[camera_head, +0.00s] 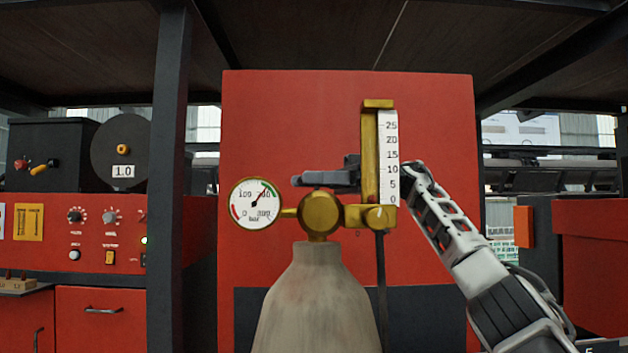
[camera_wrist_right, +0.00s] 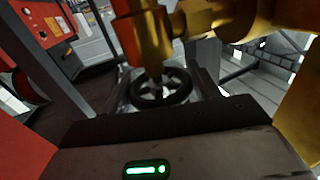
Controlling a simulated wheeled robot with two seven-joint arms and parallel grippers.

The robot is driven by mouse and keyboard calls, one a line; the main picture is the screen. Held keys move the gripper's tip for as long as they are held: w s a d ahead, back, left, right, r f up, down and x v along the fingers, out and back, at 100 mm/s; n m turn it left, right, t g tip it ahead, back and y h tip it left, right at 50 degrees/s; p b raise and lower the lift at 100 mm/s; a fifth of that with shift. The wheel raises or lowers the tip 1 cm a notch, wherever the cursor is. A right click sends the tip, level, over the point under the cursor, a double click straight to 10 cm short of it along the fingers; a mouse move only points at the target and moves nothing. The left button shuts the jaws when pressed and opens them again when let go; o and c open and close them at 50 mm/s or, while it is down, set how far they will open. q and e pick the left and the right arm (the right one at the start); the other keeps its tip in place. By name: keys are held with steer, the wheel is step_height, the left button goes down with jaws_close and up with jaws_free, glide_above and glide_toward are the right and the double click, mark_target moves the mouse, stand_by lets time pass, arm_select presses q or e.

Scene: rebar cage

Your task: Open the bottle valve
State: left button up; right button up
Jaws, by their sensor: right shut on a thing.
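The grey gas bottle (camera_head: 315,300) stands upright in front of a red panel, with a brass valve body (camera_head: 320,214) on top. A round pressure gauge (camera_head: 256,203) sits at its left, and a flow meter with a white scale (camera_head: 389,155) at its right. My right gripper (camera_head: 318,180) reaches from the right behind the flow meter, its fingers just above the valve body. In the right wrist view, a black spoked handwheel (camera_wrist_right: 163,101) sits between the fingers, and the gripper is shut on it. The head view hides most of the handwheel. My left gripper is out of view.
The flow meter and its dark hose (camera_head: 380,275) stand close in front of my right gripper. A dark post (camera_head: 168,180) and a red control cabinet (camera_head: 100,235) are at the left. A red box (camera_head: 593,265) is at the right.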

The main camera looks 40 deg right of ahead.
steer(key=shift+r+n+g+y, duration=0.1)
steer(key=shift+n+g+y, duration=0.2)
steer(key=shift+n+g, duration=0.35)
steer(key=shift+g, duration=0.25)
steer(key=o, duration=1)
steer(key=shift+c, duration=0.2)
steer(key=shift+m+t, duration=0.35)
steer(key=shift+t, duration=0.15)
